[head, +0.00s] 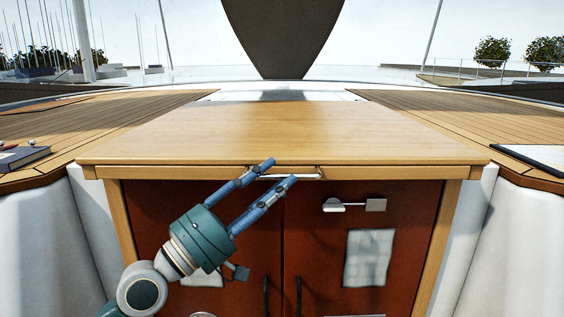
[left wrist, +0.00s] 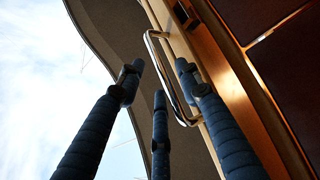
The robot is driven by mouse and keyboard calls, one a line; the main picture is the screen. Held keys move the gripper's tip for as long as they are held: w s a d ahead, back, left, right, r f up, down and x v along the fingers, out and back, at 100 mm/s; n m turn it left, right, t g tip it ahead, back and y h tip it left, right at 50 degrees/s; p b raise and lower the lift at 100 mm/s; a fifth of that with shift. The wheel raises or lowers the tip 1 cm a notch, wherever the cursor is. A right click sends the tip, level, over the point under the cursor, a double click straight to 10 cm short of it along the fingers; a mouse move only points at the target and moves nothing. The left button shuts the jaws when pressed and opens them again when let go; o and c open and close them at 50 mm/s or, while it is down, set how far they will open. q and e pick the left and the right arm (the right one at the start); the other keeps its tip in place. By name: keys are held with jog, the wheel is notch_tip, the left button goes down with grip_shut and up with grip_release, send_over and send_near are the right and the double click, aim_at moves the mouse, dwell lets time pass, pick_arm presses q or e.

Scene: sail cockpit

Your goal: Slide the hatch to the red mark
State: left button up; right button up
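The hatch (head: 290,126) is a wide light-wood panel on top of the companionway, with a metal bar handle (head: 310,177) at the middle of its front edge. My left gripper (head: 281,171) reaches up from the lower left, its blue fingers spread at the handle's left part. In the left wrist view the handle (left wrist: 170,82) passes between the open fingers (left wrist: 159,72), which are not closed on it. Whether any finger touches the bar I cannot tell. My right gripper is not in view. I see no red mark in either view.
Red-brown doors (head: 345,225) with a latch (head: 354,206) and a pinned paper (head: 368,257) stand below the hatch. Slatted decks run along both sides. A book (head: 22,157) lies on the left deck, a white-topped flat item (head: 540,156) on the right. The hatch's top is clear.

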pick_arm(q)
jog(key=shift+x, duration=1)
jog(key=shift+w+d+p, duration=0.15)
jog(key=shift+w+p, duration=0.05)
jog(key=shift+p, duration=0.1)
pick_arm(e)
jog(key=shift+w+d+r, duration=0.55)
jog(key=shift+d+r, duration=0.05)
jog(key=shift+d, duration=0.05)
